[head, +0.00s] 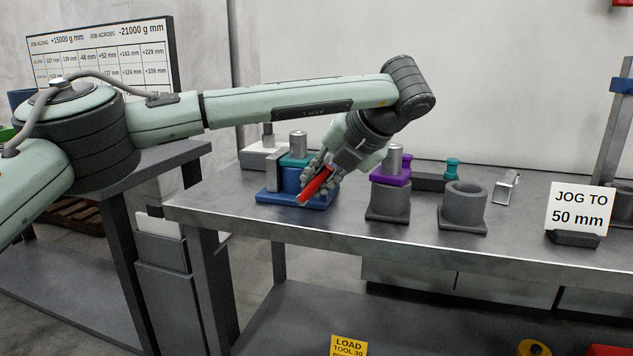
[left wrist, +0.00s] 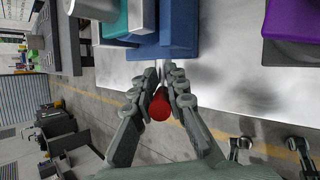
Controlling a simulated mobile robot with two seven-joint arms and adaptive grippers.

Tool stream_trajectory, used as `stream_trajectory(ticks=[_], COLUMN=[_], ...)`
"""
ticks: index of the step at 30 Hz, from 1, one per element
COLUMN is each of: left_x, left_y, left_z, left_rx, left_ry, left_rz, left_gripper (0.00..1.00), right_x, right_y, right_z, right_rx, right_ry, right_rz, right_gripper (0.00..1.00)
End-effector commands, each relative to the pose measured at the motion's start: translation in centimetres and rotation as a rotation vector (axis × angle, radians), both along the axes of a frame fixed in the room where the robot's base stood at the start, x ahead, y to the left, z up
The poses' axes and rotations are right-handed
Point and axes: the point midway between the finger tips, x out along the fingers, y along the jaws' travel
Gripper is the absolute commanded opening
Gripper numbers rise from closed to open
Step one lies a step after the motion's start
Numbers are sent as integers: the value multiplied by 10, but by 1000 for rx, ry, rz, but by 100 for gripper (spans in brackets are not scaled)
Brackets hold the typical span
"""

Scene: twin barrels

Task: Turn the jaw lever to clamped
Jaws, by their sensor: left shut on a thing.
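The jaw lever has a red grip (head: 316,186) that slants down to the left in front of the blue fixture (head: 268,196). The fixture carries a teal part (head: 289,160) with a grey cylinder above it. My left gripper (head: 318,183) reaches down from the upper right and is shut on the red grip. In the left wrist view the rounded red end (left wrist: 159,104) shows between the two fingers (left wrist: 163,80). The lever's inner end is mostly hidden by the fingers. In the left wrist view, my right gripper (left wrist: 270,147) shows its fingers spread apart at the lower right.
A grey barrel with a purple collar (head: 389,182) stands right of the fixture, close to my left wrist. A bare grey barrel (head: 463,205) stands further right, with a small metal bracket (head: 507,188) behind it. A "JOG TO 50 mm" sign (head: 579,210) stands at the right.

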Motion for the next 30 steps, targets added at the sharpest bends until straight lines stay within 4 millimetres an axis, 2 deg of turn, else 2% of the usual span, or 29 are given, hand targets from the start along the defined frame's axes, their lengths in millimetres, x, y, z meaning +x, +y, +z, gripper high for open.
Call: stream_trajectory(ticks=[2, 3, 8, 20, 30], left_x=[2, 3, 2, -3, -38], left_y=[5, 5, 4, -2, -32], left_z=[3, 3, 3, 7, 54], left_rx=[4, 4, 2, 0, 1], left_ry=[-8, -8, -6, -4, -6], left_rz=[12, 12, 10, 2, 3], left_gripper=[0, 15, 35, 36, 36], right_x=[0, 0, 0, 1, 0], right_y=[0, 0, 0, 0, 0], right_z=[0, 0, 0, 0, 0], right_rx=[0, 0, 0, 1, 1], right_ry=[0, 0, 1, -2, -1], right_rz=[0, 0, 0, 2, 0], right_gripper=[40, 40, 40, 40, 40])
